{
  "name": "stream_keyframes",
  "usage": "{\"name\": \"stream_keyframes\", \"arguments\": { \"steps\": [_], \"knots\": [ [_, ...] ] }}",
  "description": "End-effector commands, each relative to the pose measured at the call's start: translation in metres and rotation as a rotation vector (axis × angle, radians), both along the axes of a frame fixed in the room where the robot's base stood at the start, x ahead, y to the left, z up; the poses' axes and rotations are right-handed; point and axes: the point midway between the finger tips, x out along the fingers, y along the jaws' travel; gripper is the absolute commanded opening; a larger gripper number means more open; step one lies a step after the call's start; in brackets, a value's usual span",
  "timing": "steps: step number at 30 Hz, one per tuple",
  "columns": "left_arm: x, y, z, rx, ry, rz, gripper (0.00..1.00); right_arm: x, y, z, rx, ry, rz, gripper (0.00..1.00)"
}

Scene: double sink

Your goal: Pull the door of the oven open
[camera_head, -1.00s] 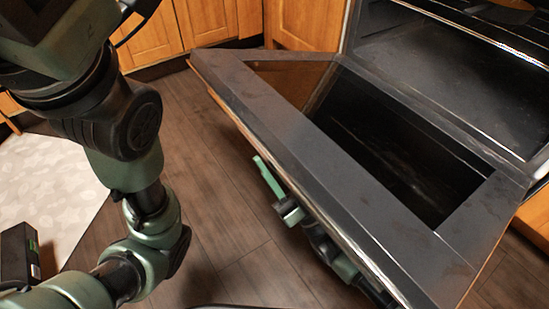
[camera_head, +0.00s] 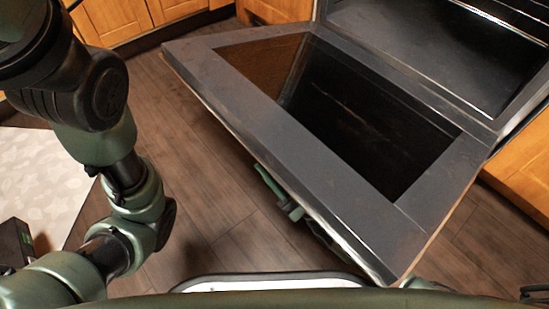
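The oven door (camera_head: 228,95) is hinged at its lower edge and tilted far down, close to level, with its dark glass inner face up. The oven cavity (camera_head: 430,45) shows open behind it at the top right. My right gripper (camera_head: 277,192) is under the front edge of the door. A green finger part shows beyond the edge; the rest is hidden beneath the door, so its opening is unclear. My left arm comes in from the left and bends back to the bottom left corner; its gripper is not in view.
Wooden cabinets (camera_head: 120,15) line the back, and another cabinet (camera_head: 525,165) stands right of the oven. Brown plank floor (camera_head: 215,190) is clear left of the door. A pale patterned rug (camera_head: 40,180) lies at the left.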

Motion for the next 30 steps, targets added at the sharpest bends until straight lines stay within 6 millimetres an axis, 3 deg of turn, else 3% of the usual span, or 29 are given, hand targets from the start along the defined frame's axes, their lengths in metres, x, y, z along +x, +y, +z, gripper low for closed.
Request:
{"name": "stream_keyframes", "arguments": {
  "steps": [30],
  "knots": [
    [0.0, 0.0, -0.027, 0.0, -0.001, 0.0, 0.6, -0.027, -0.045, -0.047, 0.0, 0.002, -0.003, 0.41]
  ]
}}
